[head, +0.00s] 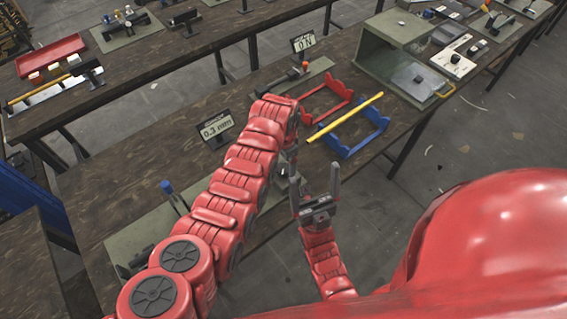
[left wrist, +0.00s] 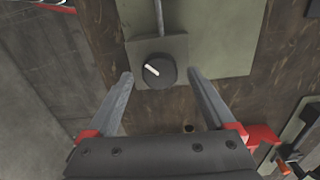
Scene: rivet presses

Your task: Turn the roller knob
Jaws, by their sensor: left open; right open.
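The roller knob (left wrist: 159,71) is a round black knob with a white pointer line, set on a small grey block on a green plate (left wrist: 218,40). In the left wrist view it lies between and just ahead of the fingertips of my left gripper (left wrist: 160,75). That gripper is open, with a gap on both sides of the knob. In the head view my left arm hides the knob, and the left gripper is mostly hidden too. My right gripper (head: 314,173) is open and empty, in front of the bench edge.
A display reading 0.3 mm (head: 216,127) stands on the bench (head: 95,190) behind my left arm. A red rack (head: 328,97), a blue rack (head: 362,130) bearing a yellow rod (head: 345,117), and a green box (head: 396,50) stand to the right.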

